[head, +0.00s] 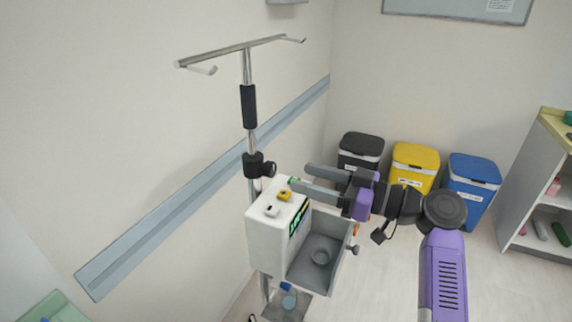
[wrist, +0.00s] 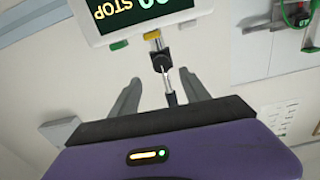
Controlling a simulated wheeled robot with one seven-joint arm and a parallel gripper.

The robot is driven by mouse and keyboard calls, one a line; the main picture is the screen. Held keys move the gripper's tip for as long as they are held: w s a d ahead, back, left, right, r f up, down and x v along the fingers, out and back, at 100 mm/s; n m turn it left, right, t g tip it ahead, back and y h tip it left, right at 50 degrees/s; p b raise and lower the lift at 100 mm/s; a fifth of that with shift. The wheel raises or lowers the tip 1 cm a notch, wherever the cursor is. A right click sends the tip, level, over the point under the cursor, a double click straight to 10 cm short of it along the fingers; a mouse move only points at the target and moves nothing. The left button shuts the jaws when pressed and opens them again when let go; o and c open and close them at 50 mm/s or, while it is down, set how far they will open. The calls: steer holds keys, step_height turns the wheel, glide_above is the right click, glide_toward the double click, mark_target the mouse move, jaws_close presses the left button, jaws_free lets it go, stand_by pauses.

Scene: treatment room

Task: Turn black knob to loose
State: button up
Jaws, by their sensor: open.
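The black knob (head: 269,169) sticks out from the right side of a black clamp (head: 253,163) on the metal pole (head: 252,141). In the wrist view a black part on the pole, the clamp or its knob (wrist: 162,62), lies between the fingertips; I cannot separate the two there. My gripper (head: 299,176) comes in from the right, open and empty, with its fingers pointing left toward the knob. A gap shows between the fingertips and the knob in the head view. In the wrist view my gripper (wrist: 158,76) has one finger on each side of the pole.
A white pump box (head: 268,236) with a lit display and open grey tray sits just below my fingers. Black (head: 360,147), yellow (head: 415,157) and blue (head: 473,172) bins stand behind. A shelf (head: 528,238) is at right; the wall rail (head: 200,216) runs behind the pole.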

mark_target(274, 171)
steer(key=shift+p+x, duration=1.15)
steer(key=shift+x, duration=2.75)
steer(key=shift+s+f, duration=0.1)
steer(key=shift+s, duration=0.05)
jaws_close()
